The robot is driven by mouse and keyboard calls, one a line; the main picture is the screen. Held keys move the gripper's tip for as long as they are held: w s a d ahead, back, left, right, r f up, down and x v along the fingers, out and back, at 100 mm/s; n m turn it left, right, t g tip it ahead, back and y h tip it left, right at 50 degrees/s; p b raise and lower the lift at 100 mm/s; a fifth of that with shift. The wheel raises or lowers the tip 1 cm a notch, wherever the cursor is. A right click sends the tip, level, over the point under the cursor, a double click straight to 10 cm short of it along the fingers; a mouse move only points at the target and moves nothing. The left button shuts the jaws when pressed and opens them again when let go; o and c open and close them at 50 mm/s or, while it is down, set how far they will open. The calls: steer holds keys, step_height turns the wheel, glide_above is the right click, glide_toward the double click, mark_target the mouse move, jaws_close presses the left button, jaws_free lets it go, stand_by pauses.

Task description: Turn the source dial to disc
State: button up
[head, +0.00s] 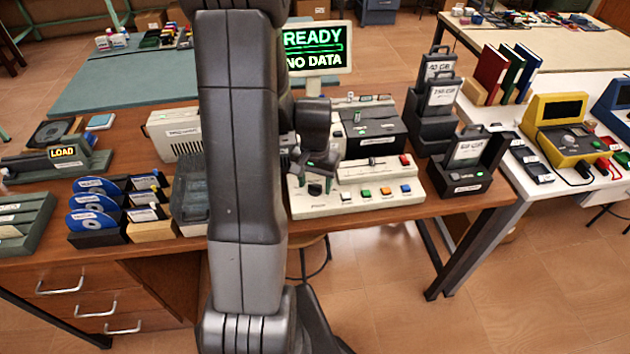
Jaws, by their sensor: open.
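The cream control console (425,197) stands at the front of the brown desk. It has a slider, a red button and a row of white, green, orange and blue buttons. My gripper (320,187) is open and points down over the left part of the console. The source dial cannot be made out; that part of the console is largely covered by my gripper. Whether the fingers are around a knob or touching it, I cannot tell. The monitor (316,48) behind reads "READY" and "NO DATA".
Black drive docks with cartridges (466,150) stand to the right of the console. Blue discs in holders (98,203), a lit "LOAD" unit (64,153) and a beige box (172,133) are at left. A yellow device (556,111) sits on the white table.

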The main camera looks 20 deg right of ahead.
steer(key=shift+c, duration=0.4)
steer(key=c, duration=0.9)
steer(key=shift+n, duration=0.3)
steer(key=n+b, duration=0.1)
steer(key=n, duration=0.1)
steer(key=shift+n, duration=0.4)
steer(key=shift+d+n+b, duration=0.1)
steer(key=shift+n+b, duration=0.65)
steer(key=shift+n, duration=1.45)
steer(key=o, duration=1)
